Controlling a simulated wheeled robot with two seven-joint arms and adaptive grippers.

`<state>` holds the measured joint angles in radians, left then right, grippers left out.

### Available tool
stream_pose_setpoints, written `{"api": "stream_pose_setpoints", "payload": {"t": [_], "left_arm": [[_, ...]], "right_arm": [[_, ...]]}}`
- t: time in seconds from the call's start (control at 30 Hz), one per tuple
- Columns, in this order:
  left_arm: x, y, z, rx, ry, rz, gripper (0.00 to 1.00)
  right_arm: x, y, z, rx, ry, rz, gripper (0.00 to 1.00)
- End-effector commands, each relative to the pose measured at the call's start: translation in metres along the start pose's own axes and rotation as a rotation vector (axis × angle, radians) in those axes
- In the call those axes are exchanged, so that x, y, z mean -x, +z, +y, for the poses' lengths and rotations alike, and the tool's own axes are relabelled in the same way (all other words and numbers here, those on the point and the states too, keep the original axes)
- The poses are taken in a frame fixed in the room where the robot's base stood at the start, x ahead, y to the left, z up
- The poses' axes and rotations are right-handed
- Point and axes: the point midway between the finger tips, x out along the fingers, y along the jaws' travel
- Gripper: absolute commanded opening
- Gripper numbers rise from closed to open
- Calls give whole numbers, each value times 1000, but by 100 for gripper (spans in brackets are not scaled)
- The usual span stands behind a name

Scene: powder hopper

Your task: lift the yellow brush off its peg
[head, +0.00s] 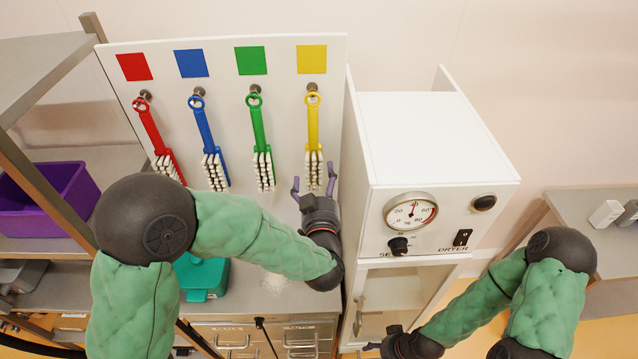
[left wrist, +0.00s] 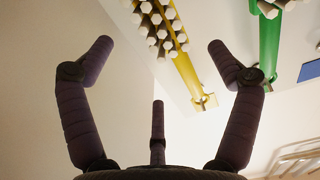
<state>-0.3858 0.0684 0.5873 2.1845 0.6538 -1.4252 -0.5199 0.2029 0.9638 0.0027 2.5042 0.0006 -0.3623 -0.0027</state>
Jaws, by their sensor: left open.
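The yellow brush (head: 313,130) hangs by its ring from a peg (head: 312,88) on the white board, under a yellow square (head: 312,59), bristles down. My left gripper (head: 314,188) is just below its bristle end, with fingers spread open and nothing between them. In the left wrist view the yellow brush (left wrist: 180,60) shows beyond and above the open fingers of the left gripper (left wrist: 158,58), apart from them as far as I can see. My right gripper (head: 372,346) is low near the dryer, at the bottom edge; its fingers are mostly hidden.
Red (head: 152,130), blue (head: 206,135) and green (head: 259,130) brushes hang left of the yellow one; the green brush also shows in the left wrist view (left wrist: 269,45). The white dryer (head: 440,150) stands close on the right. A purple bin (head: 62,205) is on the left shelf.

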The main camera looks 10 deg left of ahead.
Motion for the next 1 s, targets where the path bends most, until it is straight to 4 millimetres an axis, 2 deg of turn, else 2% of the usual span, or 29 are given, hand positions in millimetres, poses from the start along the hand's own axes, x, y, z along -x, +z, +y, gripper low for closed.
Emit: {"api": "stream_pose_setpoints", "payload": {"t": [0.3, 0.5, 0.67, 0.93, 0.97, 1.0], "left_arm": [[-54, 0, -1, 0, -2, -1, 90], [-75, 0, 0, 0, -1, -1, 90], [-82, 0, 0, 0, -1, 0, 90], [-83, 0, 0, 0, 0, 0, 90], [-83, 0, 0, 0, 0, 0, 84], [-83, 0, 0, 0, 0, 0, 73]], "right_arm": [[7, 0, -3, 0, 0, 1, 62], [10, 0, -4, 0, 0, 1, 62], [10, 0, -4, 0, 0, 1, 62], [10, 0, -4, 0, 0, 1, 62], [10, 0, -4, 0, 0, 1, 62], [10, 0, -4, 0, 0, 1, 62]]}}
